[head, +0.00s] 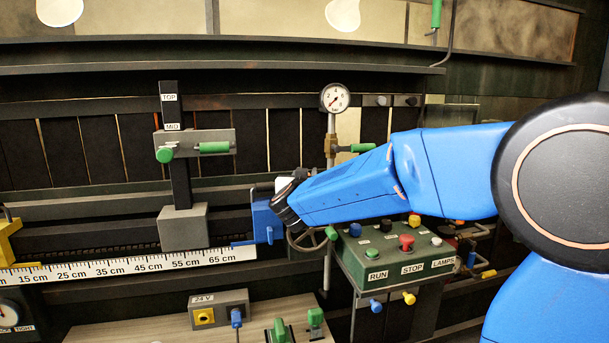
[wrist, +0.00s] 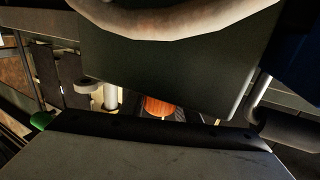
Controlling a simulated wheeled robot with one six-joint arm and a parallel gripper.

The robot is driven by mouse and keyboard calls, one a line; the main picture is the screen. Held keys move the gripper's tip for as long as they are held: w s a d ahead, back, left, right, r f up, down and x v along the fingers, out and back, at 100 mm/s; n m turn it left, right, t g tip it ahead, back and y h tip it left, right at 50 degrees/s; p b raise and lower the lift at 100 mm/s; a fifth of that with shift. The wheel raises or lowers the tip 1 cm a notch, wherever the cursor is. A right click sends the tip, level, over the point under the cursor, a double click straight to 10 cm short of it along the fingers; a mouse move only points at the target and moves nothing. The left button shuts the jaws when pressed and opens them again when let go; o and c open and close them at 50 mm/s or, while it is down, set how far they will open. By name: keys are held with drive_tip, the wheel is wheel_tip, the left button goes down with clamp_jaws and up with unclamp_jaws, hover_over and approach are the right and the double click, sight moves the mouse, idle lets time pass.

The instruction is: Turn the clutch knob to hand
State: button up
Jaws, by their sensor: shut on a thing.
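My gripper (head: 270,197) reaches in from the right and is at the blue block (head: 266,221), which stands near the right end of the white centimetre scale. My wrist hides most of the jaws in the head view. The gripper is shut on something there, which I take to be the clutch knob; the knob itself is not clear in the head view. In the wrist view a small orange rounded piece (wrist: 158,106) shows at the middle, beyond a dark edge; I cannot tell whether it is part of the knob.
Right of the blue block are a dark handwheel (head: 306,238) and a green control box (head: 400,258) with RUN and STOP buttons. A pressure gauge (head: 335,98) stands above. A grey slide post (head: 183,228) is to the left. A bench with green levers (head: 316,318) is below.

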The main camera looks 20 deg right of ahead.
drive_tip(key=shift+d+r+m+g+h, duration=0.15)
drive_tip(key=shift+m+g+h, duration=0.35)
drive_tip(key=shift+h, duration=0.4)
drive_tip(key=o, duration=1)
drive_tip(key=shift+s, duration=0.1)
drive_tip(key=shift+o, duration=0.2)
drive_tip(key=shift+t+y, duration=0.3)
drive_tip(key=shift+y, duration=0.1)
drive_tip(key=shift+a+n+t+y, duration=0.15)
drive_tip(key=shift+n+t+y, duration=0.1)
drive_tip(key=shift+n+y, duration=0.45)
drive_tip(key=shift+a+n+t+y, duration=0.15)
drive_tip(key=shift+n+t+y, duration=0.1)
drive_tip(key=shift+n+y, duration=0.4)
drive_tip(key=shift+w+a+n+t+y, duration=0.15)
drive_tip(key=shift+n+y, duration=0.25)
drive_tip(key=shift+y, duration=0.4)
drive_tip(key=shift+w+a+n+t+y, duration=0.1)
drive_tip(key=shift+a+n+t+y, duration=0.2)
drive_tip(key=shift+y, duration=0.45)
drive_tip(key=shift+a+n+y, duration=0.15)
drive_tip(key=shift+n+y, duration=0.8)
drive_tip(key=shift+y, duration=0.35)
